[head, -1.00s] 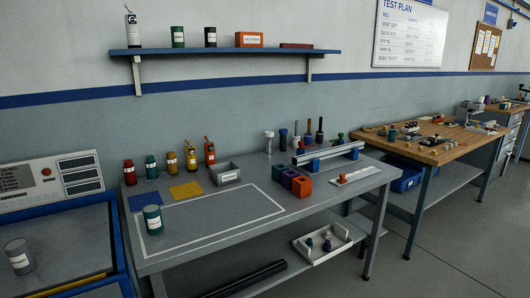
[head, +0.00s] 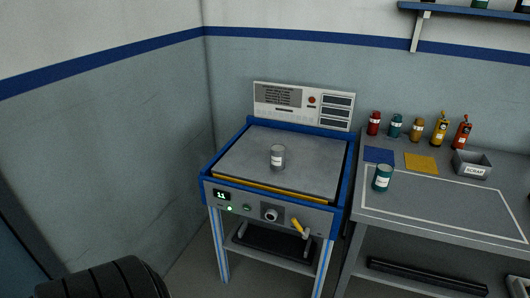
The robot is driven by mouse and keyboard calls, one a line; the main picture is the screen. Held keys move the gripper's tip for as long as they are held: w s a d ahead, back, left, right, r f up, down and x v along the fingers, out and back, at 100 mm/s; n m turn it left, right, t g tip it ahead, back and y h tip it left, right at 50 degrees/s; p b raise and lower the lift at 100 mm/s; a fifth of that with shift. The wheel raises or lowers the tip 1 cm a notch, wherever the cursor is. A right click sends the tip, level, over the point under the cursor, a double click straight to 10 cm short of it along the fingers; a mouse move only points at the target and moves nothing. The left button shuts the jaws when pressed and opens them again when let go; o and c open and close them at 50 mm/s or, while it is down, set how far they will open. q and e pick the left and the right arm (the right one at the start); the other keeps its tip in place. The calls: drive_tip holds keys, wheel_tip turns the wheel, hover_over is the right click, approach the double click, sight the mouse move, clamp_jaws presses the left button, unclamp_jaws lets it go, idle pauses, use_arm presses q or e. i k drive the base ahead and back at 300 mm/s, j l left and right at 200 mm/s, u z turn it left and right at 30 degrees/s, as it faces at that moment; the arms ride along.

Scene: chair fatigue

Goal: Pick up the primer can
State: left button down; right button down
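A grey can (head: 278,158) with a pale label stands upright on the flat top of the blue-framed machine (head: 237,160). A teal can (head: 382,178) with a white label stands upright on the left part of the grey bench (head: 450,232). The labels are too small to read, so I cannot tell which can is the primer can. Neither of my grippers is in view.
A dark ribbed object (head: 105,281) fills the bottom left corner. The machine top around the grey can is clear.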

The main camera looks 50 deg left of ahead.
sight(277, 151)
drive_tip(key=u, duration=1.4)
